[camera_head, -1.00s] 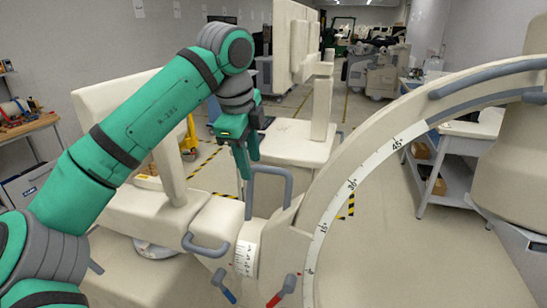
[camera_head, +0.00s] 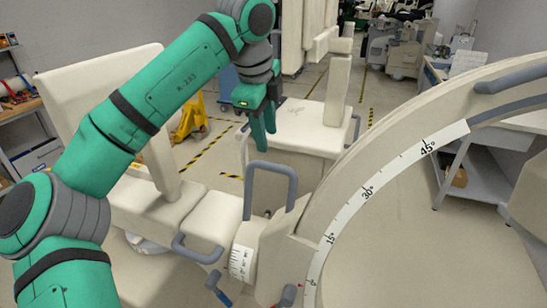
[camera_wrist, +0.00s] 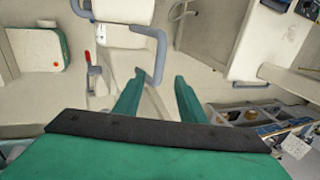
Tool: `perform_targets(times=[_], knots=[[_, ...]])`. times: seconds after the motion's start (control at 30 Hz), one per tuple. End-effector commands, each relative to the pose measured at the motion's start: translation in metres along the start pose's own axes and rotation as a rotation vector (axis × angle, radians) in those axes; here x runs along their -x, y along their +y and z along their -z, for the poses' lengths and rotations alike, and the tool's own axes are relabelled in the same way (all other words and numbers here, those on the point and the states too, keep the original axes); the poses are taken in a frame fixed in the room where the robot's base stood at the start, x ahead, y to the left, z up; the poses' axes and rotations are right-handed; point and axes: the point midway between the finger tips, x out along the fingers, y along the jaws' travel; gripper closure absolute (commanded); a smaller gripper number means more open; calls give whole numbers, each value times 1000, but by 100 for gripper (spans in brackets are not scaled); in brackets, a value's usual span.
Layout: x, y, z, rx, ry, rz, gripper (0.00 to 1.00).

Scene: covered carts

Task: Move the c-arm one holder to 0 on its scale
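The c-arm's large cream arc (camera_head: 395,160) carries a white scale (camera_head: 345,215) with marks 0, 15, 30 and 45. A cream holder block (camera_head: 283,250) sits at the arc's lower left, close beside the 0 mark; I cannot read its exact value. A grey loop handle (camera_head: 270,172) rises from the holder. My gripper (camera_head: 262,143) is above and behind this handle, apparently not touching it. The wrist view shows the green fingers (camera_wrist: 157,84) spread with nothing between them. A grey handle (camera_wrist: 157,58) lies just beyond them there.
A second, smaller scale (camera_head: 240,262) is on the cream horizontal arm, with another grey handle (camera_head: 195,250) beside it. A blue-tipped lever (camera_head: 217,287) is below. A cream cart (camera_head: 300,135) stands behind; a grey shelf (camera_head: 480,165) stands right. Floor inside the arc is clear.

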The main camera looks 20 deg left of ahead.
Motion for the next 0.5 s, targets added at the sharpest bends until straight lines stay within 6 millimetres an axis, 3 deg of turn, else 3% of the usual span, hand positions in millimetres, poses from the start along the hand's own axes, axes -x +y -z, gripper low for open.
perform_targets(times=[0.5], knots=[[-61, 1, -1, 2, -1, -2, 63]])
